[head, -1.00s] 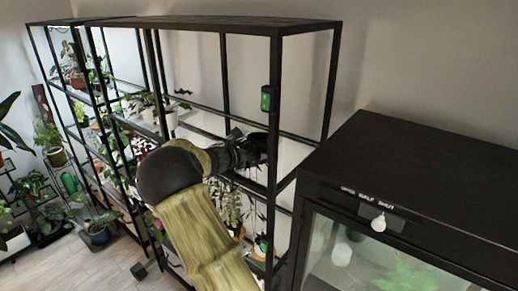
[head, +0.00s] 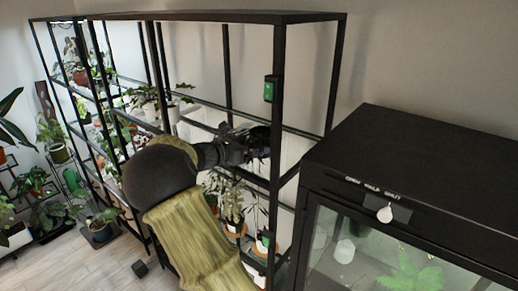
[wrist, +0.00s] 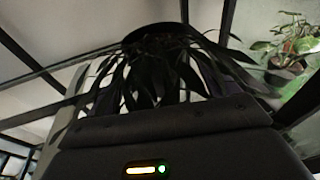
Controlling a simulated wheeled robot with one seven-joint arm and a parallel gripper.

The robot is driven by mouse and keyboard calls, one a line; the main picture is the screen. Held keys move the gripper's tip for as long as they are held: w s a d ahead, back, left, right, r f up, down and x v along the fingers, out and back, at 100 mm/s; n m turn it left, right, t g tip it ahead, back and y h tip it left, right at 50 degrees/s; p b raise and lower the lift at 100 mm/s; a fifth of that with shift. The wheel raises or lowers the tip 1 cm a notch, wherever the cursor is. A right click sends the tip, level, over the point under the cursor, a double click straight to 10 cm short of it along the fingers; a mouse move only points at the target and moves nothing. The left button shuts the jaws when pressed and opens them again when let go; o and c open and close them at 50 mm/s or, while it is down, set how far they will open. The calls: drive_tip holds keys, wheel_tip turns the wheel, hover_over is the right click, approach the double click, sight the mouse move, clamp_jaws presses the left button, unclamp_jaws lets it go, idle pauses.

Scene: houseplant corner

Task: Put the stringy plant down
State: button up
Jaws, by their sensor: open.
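The stringy plant (wrist: 160,75) is a dark mass of long, strap-like leaves hanging from a dark rim in the wrist view, directly in front of my gripper. In the head view the plant (head: 259,137) is a small dark clump at the shelf, just beyond my gripper (head: 247,148). My gripper is open, with its jaws around or close beside the plant. The leaves and shadow hide the fingertips, and I cannot tell whether they touch it. What bears the plant's weight is also hidden.
A black metal shelf frame (head: 278,120) surrounds the reach, with a post close right of my gripper. Potted plants (head: 236,226) stand below. Another leafy plant (wrist: 290,45) is at the wrist view's upper right. A black glass-fronted cabinet (head: 430,160) stands at right.

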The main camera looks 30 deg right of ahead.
drive_tip(key=b+v, duration=0.2)
drive_tip(key=v, duration=0.5)
